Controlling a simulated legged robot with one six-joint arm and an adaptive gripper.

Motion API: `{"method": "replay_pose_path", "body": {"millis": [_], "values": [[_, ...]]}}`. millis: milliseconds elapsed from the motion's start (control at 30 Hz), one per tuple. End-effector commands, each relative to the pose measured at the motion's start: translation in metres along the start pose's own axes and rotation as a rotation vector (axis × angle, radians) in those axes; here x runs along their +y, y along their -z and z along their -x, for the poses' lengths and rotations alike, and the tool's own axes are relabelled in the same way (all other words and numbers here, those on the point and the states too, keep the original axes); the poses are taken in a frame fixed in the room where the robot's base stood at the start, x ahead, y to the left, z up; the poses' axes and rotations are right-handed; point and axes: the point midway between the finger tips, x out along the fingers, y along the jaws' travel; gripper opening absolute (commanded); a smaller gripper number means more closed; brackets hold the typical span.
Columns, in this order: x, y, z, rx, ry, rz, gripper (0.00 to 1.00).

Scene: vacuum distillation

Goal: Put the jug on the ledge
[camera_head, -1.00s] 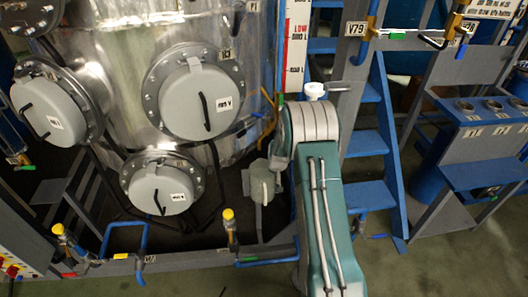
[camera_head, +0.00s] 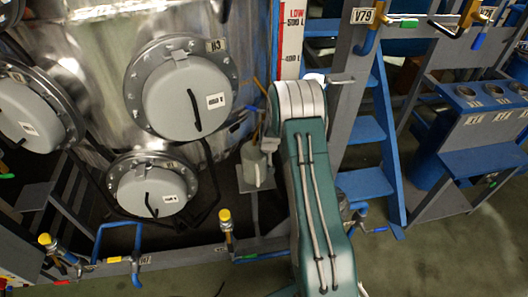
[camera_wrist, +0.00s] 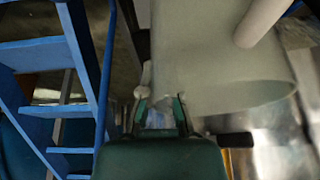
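The jug (camera_head: 254,165) is pale grey with a handle and shows left of my arm in the head view, over a small grey plate (camera_head: 262,210). I cannot tell whether it touches that plate. In the wrist view the jug (camera_wrist: 215,60) is large and close, with its handle at the top and its rim toward the lower right. My gripper (camera_wrist: 162,103) has its two fingers apart, close to the jug's edge, with a gap between them. My arm hides the gripper in the head view. I cannot make out for certain which surface is the ledge.
A steel tank with round hatches (camera_head: 188,98) fills the left. Blue steps (camera_head: 362,185) stand right of my arm and also show in the wrist view (camera_wrist: 60,90). A low frame with yellow-capped valves (camera_head: 225,215) runs across the front. Open floor lies at lower right.

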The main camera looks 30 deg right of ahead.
Motion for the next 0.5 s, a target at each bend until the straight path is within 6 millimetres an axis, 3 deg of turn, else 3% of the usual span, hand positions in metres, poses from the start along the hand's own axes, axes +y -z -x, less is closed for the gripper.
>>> {"method": "replay_pose_path", "body": {"millis": [333,433,500], "values": [[0.0017,-0.0004,-0.0035,0.000,0.001,-0.002,0.00],[0.0019,-0.0003,-0.0034,0.000,0.002,-0.002,0.43],[0.0020,-0.0002,-0.0033,0.000,0.002,-0.002,0.43]]}}
